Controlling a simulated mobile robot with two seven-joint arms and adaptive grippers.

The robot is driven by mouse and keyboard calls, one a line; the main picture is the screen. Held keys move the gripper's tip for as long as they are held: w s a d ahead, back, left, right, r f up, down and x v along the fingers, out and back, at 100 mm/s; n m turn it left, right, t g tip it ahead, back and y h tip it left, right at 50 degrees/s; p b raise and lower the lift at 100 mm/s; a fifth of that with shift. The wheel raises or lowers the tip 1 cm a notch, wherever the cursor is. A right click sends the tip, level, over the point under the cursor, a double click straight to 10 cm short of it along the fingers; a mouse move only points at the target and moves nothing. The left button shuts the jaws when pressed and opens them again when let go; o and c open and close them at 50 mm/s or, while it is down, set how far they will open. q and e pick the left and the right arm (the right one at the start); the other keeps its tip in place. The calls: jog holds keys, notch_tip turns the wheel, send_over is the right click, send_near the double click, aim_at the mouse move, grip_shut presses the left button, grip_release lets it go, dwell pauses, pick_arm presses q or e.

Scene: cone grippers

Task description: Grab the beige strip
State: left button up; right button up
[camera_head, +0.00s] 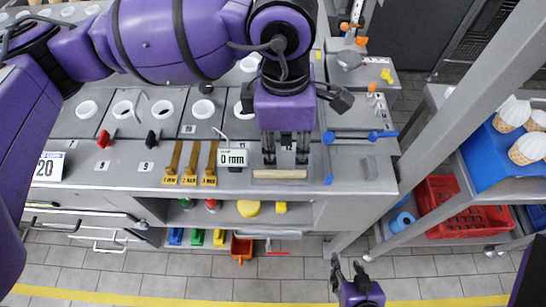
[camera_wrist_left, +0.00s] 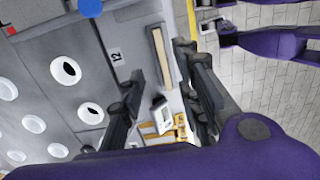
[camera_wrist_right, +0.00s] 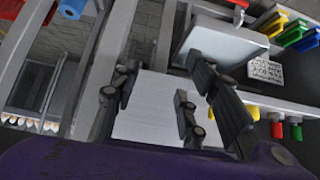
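The beige strip (camera_head: 279,174) lies flat near the front edge of the grey counter. It also shows in the left wrist view (camera_wrist_left: 162,57), between my spread fingers in the picture. My left gripper (camera_head: 286,158) points down just above and behind the strip, open and empty; I cannot tell whether its fingertips touch the strip. Its fingers also stand apart in the left wrist view (camera_wrist_left: 160,65). My right gripper (camera_head: 348,265) is low in front of the counter, open and empty. Its fingers show apart in the right wrist view (camera_wrist_right: 158,80).
A "0 mm" display (camera_head: 233,158) stands left of the strip, beside several yellow-brown tools (camera_head: 190,165). A blue-ended tool (camera_head: 360,137) lies to the right. A slanted grey post (camera_head: 437,75), a red crate (camera_head: 450,200) and a blue tray (camera_head: 495,160) with cones stand further right.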

aim_at(280, 172)
pick_arm(q)
jog(key=shift+s+a+f+y, duration=0.2)
jog(key=shift+a+f+y, duration=0.1)
jog(key=shift+a, duration=0.05)
jog(key=shift+s+d+f, duration=0.1)
jog(key=shift+f, duration=0.35)
jog(key=shift+s+d+f, duration=0.1)
jog(key=shift+f, duration=0.35)
jog(key=f, duration=0.4)
jog(key=shift+w+a+f+p, duration=0.15)
jog(key=shift+a+f+p, duration=0.1)
jog(key=shift+a+p, duration=0.05)
jog(key=shift+f, duration=0.35)
pick_arm(e)
jog(key=shift+s+d+r, duration=0.2)
jog(key=shift+s, duration=0.15)
pick_arm(q)
jog(key=shift+c, duration=0.5)
jog(key=c, duration=0.5)
grip_shut()
pick_arm(e)
jog(key=shift+d, duration=0.3)
